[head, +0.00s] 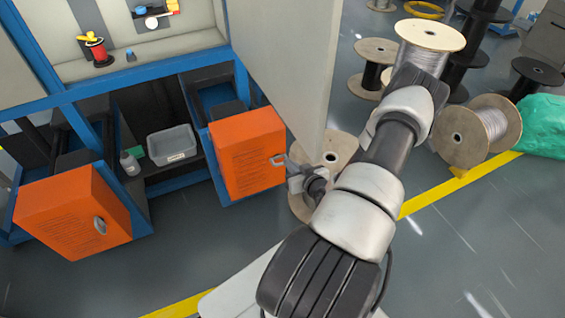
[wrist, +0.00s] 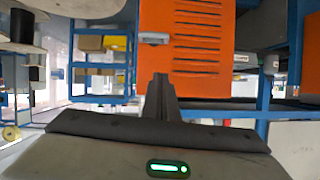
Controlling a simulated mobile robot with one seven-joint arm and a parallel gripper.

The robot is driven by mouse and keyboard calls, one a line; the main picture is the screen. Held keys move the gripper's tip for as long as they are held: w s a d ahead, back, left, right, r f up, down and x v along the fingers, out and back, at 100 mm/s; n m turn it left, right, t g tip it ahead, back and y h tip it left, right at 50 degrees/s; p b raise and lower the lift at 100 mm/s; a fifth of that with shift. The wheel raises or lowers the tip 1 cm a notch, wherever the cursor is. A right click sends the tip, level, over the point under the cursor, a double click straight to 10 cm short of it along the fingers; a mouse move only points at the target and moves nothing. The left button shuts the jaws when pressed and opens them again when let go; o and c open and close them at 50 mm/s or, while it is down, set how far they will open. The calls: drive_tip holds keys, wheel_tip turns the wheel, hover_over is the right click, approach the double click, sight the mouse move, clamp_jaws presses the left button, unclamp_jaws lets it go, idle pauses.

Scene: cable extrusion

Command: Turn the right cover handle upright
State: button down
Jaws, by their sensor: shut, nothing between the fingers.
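The right orange cover (head: 246,152) is on the blue frame, and its slotted face fills the upper middle of the wrist view (wrist: 187,50). Its small grey handle (wrist: 153,38) lies sideways, parallel to the slots, near the cover's edge. In the head view the handle (head: 277,160) is small and partly confused with my fingertips. My gripper (head: 287,163) is close in front of it. In the wrist view my gripper (wrist: 160,78) is shut and empty, its tips just beside the handle in the picture. I cannot tell whether they touch.
The left orange cover (head: 73,212) has its handle (head: 100,225) upright. A grey bin (head: 172,146) and a bottle (head: 130,163) stand on the shelf between the covers. A pale panel (head: 290,65) hangs above my gripper. Cable spools (head: 480,132) stand at right. Floor in front is clear.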

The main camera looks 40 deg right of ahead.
drive_tip(key=b, duration=0.2)
hover_over(278, 164)
drive_tip(key=s, duration=0.1)
wheel_tip(278, 164, down, 4)
drive_tip(key=f, duration=0.1)
drive_tip(key=f+b, duration=0.1)
drive_tip(key=a+f, duration=0.1)
drive_tip(key=shift+s+f, duration=0.4)
drive_tip(key=shift+a, duration=0.2)
drive_tip(key=shift+d, duration=0.1)
